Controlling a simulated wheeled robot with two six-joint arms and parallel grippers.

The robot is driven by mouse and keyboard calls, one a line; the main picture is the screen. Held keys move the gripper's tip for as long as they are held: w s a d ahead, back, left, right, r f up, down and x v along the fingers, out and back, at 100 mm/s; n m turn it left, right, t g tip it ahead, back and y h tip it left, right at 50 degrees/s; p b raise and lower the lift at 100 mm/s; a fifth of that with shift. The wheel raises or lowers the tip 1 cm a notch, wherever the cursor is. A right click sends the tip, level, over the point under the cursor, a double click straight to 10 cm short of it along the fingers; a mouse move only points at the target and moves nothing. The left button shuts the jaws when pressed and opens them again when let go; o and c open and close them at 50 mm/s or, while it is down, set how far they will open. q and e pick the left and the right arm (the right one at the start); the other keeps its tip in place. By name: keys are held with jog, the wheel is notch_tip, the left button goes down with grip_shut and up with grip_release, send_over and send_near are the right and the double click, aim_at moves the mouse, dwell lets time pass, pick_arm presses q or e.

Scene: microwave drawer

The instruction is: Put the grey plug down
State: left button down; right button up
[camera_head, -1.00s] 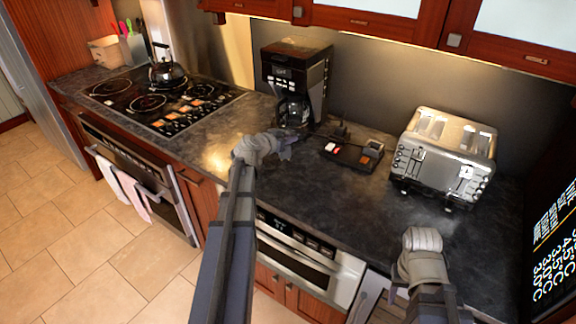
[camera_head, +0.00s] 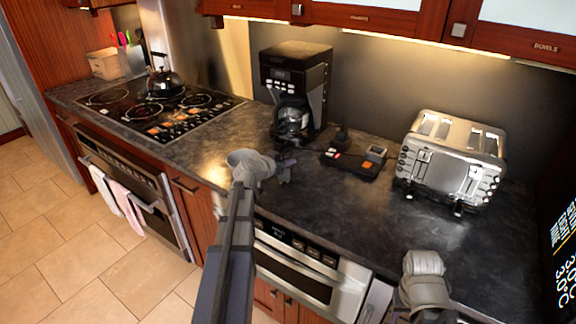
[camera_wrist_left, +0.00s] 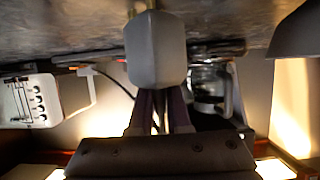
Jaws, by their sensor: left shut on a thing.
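My left gripper (camera_head: 284,168) is over the dark counter, in front of the coffee maker and left of the power strip (camera_head: 350,162). In the left wrist view its fingers (camera_wrist_left: 158,108) are shut on the grey plug (camera_wrist_left: 155,50), a pale grey block. The counter (camera_wrist_left: 80,25) shows at the top of that upside-down view. I cannot tell whether the plug touches it. In the head view the plug is too small to make out at the fingertips. My right wrist shows at the bottom right; its fingers are hidden.
The coffee maker (camera_head: 298,88) stands behind the gripper. A silver toaster (camera_head: 452,160) stands on the right. A black plug (camera_head: 342,137) and a grey block (camera_head: 376,152) are at the power strip. The stove (camera_head: 160,108) is at the left. Bare counter (camera_head: 330,210) lies in front.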

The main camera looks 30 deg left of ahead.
pick_arm(q)
jog(key=shift+f, duration=0.2)
jog(key=c, duration=0.9)
grip_release()
jog(key=shift+r, duration=0.1)
jog(key=shift+r, duration=0.25)
jog(key=p+v, duration=0.4)
jog(key=v, duration=0.8)
jog(key=shift+p, duration=0.3)
